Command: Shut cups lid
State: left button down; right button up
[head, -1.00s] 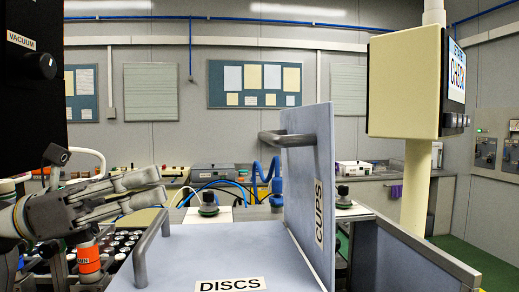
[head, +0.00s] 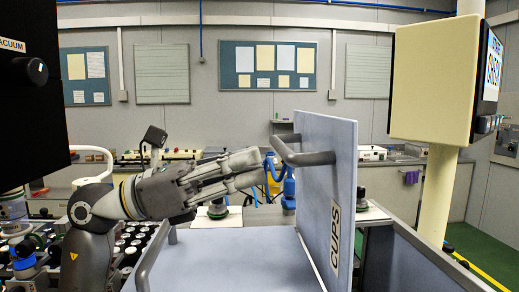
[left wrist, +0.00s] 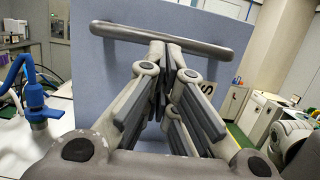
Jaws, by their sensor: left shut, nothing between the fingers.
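The CUPS lid (head: 325,190) is a pale blue-grey panel standing upright, open, at the right of the bin top in the head view. Its grey bar handle (head: 305,158) faces left. My left gripper (head: 262,166) is shut and empty, its fingertips close to the handle side of the lid. In the left wrist view the lid (left wrist: 115,85) fills the background, and the handle (left wrist: 170,37) crosses just beyond the fingertips (left wrist: 165,50). I cannot tell whether they touch. My right gripper is not in view.
The flat DISCS lid (head: 225,262) lies shut below my left arm, with its own handle. A cream box on a post (head: 435,85) stands right of the CUPS lid. Rows of dark cups (head: 125,245) sit at left. A blue valve (left wrist: 38,105) stands left in the wrist view.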

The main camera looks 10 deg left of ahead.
pick_arm(q)
jog(key=shift+x, duration=1.05)
jog(key=shift+p, duration=0.35)
